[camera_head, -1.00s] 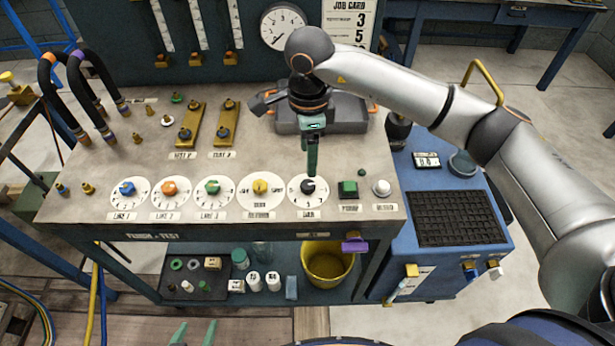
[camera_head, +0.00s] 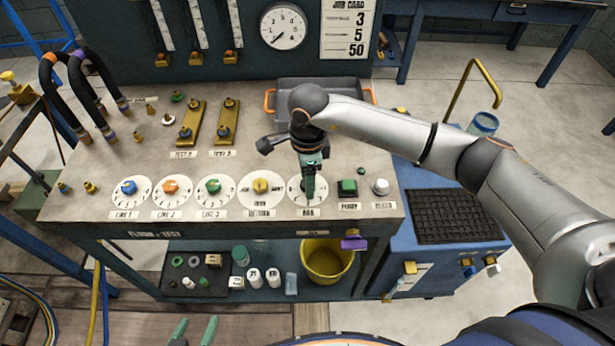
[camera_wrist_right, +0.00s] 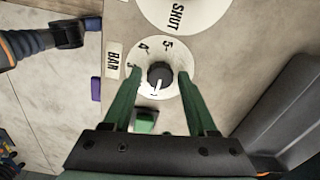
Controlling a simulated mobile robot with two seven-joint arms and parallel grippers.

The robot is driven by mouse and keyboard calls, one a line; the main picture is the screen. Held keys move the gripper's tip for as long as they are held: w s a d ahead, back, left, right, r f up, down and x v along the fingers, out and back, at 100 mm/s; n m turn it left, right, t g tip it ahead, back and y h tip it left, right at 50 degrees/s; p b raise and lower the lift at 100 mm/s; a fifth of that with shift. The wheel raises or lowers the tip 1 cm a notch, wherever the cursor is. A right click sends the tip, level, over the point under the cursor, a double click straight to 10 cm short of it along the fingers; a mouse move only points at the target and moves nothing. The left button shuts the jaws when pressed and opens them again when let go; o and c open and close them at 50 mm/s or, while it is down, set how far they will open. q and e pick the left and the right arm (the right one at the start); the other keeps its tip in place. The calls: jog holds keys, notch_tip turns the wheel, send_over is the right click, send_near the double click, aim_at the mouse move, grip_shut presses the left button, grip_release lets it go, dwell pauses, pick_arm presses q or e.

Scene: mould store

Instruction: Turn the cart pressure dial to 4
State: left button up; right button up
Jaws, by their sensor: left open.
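The dial marked BAR (camera_head: 295,199) is a white disc with a black knob, at the right end of the dial row. Its knob (camera_wrist_right: 159,77) shows clearly in the right wrist view, with a white mark pointing down towards what looks like a 1. The numerals 4 and 5 are readable above it. My right gripper (camera_head: 308,198) points down over this dial and hides most of its knob in the head view. Its green fingers (camera_wrist_right: 159,75) stand on either side of the knob with visible gaps. My left gripper (camera_head: 194,332) is open and empty at the bottom edge, away from the bench.
The RETURN dial (camera_head: 260,187) is close on the left of the BAR dial, and the green PURGE button (camera_head: 347,187) is close on its right. A grey tray (camera_head: 345,88) lies behind. A yellow bucket (camera_head: 326,262) is on the shelf below.

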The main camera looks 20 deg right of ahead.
grip_shut()
